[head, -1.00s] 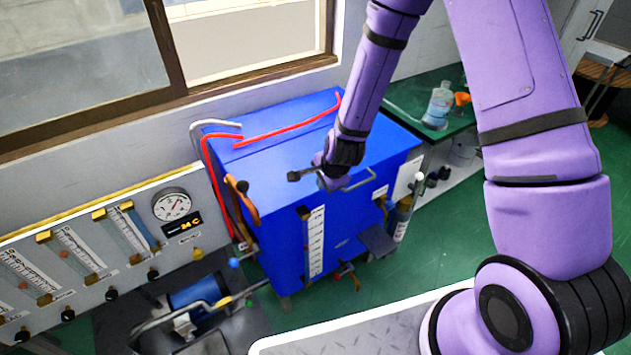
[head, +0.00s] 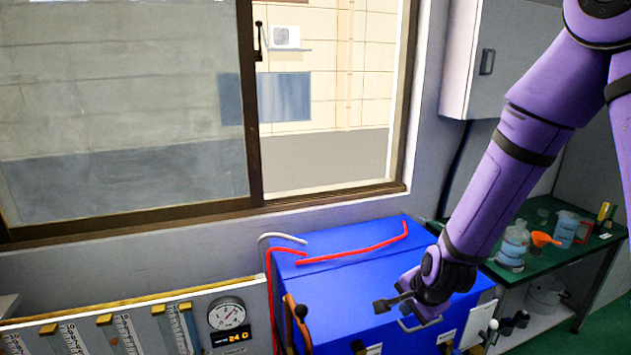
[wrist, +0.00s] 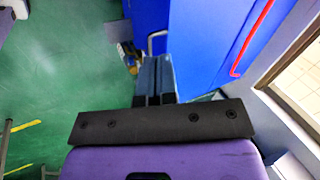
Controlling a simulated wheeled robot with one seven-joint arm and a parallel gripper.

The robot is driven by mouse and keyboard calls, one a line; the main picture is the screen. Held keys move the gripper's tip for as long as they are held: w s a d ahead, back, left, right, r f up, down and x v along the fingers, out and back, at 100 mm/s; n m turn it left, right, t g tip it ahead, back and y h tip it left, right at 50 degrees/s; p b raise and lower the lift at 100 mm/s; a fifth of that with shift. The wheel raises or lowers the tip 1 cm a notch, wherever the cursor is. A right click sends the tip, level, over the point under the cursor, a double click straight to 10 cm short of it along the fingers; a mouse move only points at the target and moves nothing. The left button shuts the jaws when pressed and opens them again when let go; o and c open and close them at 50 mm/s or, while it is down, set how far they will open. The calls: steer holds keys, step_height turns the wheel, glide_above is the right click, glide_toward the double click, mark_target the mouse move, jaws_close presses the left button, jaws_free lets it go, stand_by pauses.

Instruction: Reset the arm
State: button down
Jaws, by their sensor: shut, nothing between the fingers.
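My gripper (head: 384,305) hangs at the end of my purple arm, over the front part of the blue cabinet (head: 345,285) in the head view. In the wrist view the two fingers of my gripper (wrist: 154,62) lie side by side, shut and empty. The blue cabinet (wrist: 205,40) fills the upper right there, with a metal handle close to the fingertips. Whether the fingers touch the cabinet, I cannot tell. The cabinet's lower front is out of the head view.
A panel with flow tubes and a round gauge (head: 227,314) stands left of the cabinet. Red tubing (head: 355,247) lies on its top. A green table (head: 550,256) with bottles is at the right. A window is behind. Green floor (wrist: 60,80) is open in the wrist view.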

step_height(320, 180, up, 10)
steer(key=s+d+n, duration=0.2)
steer(key=n, duration=0.2)
steer(key=s+d+r+n, duration=0.3)
steer(key=s+r+n, duration=0.1)
steer(key=s+r, duration=0.6)
steer(key=s+d+r+n+h, duration=0.1)
steer(key=s+d+r+n, duration=0.3)
steer(key=s+r, duration=0.5)
steer(key=shift+s+d+r+t+h, duration=0.15)
steer(key=shift+s+r+t+h, duration=0.2)
steer(key=shift+r, duration=0.3)
